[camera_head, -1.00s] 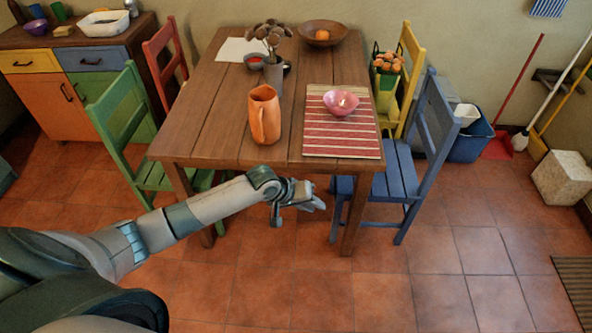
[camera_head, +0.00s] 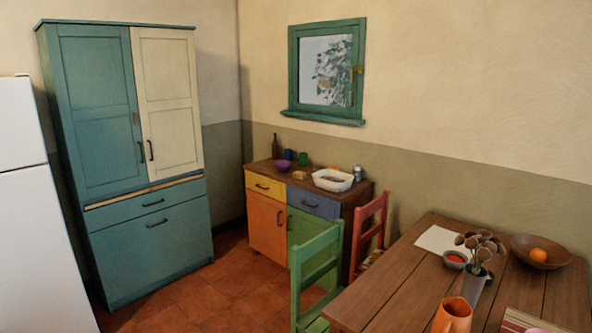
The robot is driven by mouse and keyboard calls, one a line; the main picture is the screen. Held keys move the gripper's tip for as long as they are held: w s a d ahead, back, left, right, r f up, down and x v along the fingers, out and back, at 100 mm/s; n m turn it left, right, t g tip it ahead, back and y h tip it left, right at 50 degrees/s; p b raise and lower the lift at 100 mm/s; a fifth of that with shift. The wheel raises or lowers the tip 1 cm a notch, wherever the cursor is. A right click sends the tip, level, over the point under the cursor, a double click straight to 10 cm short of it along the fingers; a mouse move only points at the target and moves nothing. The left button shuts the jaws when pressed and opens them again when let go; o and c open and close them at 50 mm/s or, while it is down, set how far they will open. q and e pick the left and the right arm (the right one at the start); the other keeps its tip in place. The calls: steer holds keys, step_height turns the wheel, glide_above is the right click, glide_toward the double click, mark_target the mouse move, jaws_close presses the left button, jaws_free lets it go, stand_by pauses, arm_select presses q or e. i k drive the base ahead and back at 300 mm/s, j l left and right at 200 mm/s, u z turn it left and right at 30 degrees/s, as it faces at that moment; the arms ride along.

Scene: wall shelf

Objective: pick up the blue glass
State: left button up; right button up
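A small dark blue glass (camera_head: 289,154) stands upright at the back of the low sideboard (camera_head: 334,203). It is far off, against the wall, between a dark bottle (camera_head: 275,148) and a green cup (camera_head: 303,159). A purple bowl (camera_head: 283,166) is in front of it and may hide its lower part. Neither of my grippers is in this view, so I cannot see whether they are open or shut.
The sideboard also bears a yellowish block (camera_head: 299,175), a white basin (camera_head: 333,180) and a silvery container (camera_head: 357,172). A green chair (camera_head: 318,262), a red chair (camera_head: 371,232) and the wooden table (camera_head: 385,285) stand before it on the right. Floor (camera_head: 225,272) is clear left of the green chair.

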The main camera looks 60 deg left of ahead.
mark_target(287, 153)
steer(key=j+u, duration=0.15)
steer(key=i+j+u, duration=0.25)
steer(key=j+u, duration=0.3)
steer(key=i+j+u, duration=0.15)
steer(key=u, duration=0.2)
steer(key=i+j+u, duration=0.2)
steer(key=u, duration=0.2)
steer(key=i+j+u, duration=0.2)
steer(key=u, duration=0.2)
steer(key=i+j+u, duration=0.2)
steer(key=u, duration=0.25)
steer(key=i+j+u, duration=0.2)
steer(key=u, duration=0.2)
steer(key=i+j+u, duration=0.1)
steer(key=i+u, duration=0.2)
steer(key=u, duration=0.15)
steer(key=i+u, duration=0.25)
steer(key=i, duration=0.65)
steer(key=i+z, duration=0.3)
steer(key=i, duration=0.2)
steer(key=i+z, duration=0.3)
steer(key=i, duration=0.25)
steer(key=i+j+z, duration=0.3)
steer(key=i, duration=0.2)
steer(key=i+l+z, duration=0.1)
steer(key=i+z, duration=0.7)
steer(key=i+j+z, duration=0.1)
steer(key=i+z, duration=0.3)
steer(key=i+j+z, duration=0.8)
steer(key=i+z, duration=0.2)
